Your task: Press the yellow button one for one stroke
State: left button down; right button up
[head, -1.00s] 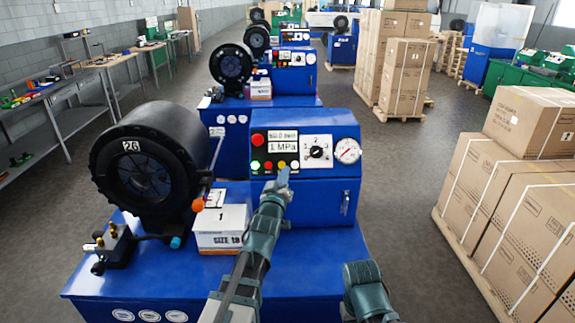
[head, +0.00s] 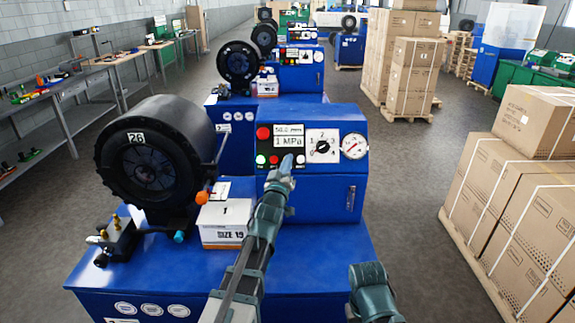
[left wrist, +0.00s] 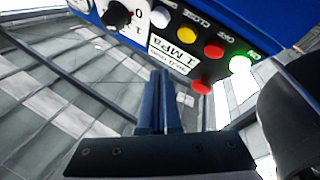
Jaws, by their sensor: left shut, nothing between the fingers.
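The yellow button (left wrist: 187,35) shows in the left wrist view, in a row between a white button (left wrist: 160,18) and a red button (left wrist: 213,50). In the head view it is hidden behind my left gripper (head: 287,162), which reaches the control panel (head: 311,147) of the nearest blue machine. My left gripper is shut and empty. In the left wrist view its fingertips (left wrist: 159,74) lie below and left of the yellow button in the picture. I cannot tell whether they touch the panel. My right gripper is not in view.
The panel also carries a larger red button (head: 263,133), a dial (head: 322,147) and a gauge (head: 354,146). A green button (left wrist: 240,65) glows. A white box (head: 224,224) and the black crimper head (head: 150,160) stand left of my arm. Cartons (head: 515,195) stand right.

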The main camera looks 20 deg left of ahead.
pick_arm(q)
jog(key=shift+w+a+f+b, duration=0.25)
jog(key=shift+w+f+b, duration=0.3)
jog(key=shift+w, duration=0.35)
jog(key=shift+w+a+f+b, duration=0.25)
jog(key=shift+w+f+b, duration=0.15)
jog(key=shift+w+f, duration=0.4)
jog(key=shift+w, duration=0.2)
dwell(0.8)
jog(key=shift+w+a+f, duration=0.1)
jog(key=shift+w, duration=0.15)
jog(key=shift+w+a+f+b, duration=0.1)
jog(key=shift+w+f+b, duration=0.15)
jog(key=shift+w+b, duration=0.15)
dwell(0.7)
jog(key=shift+s+r, duration=0.1)
jog(key=shift+s, duration=0.1)
jog(key=shift+s+d+r+p, duration=0.2)
jog(key=shift+s+r+p, duration=0.25)
jog(key=shift+s, duration=0.15)
dwell(0.3)
jog(key=s+r+p, duration=0.1)
jog(key=s, duration=0.1)
jog(key=s+d+r+p, duration=0.1)
jog(key=s, duration=0.1)
jog(key=shift+d+r+p, duration=0.1)
jog(key=shift+r+p, duration=0.25)
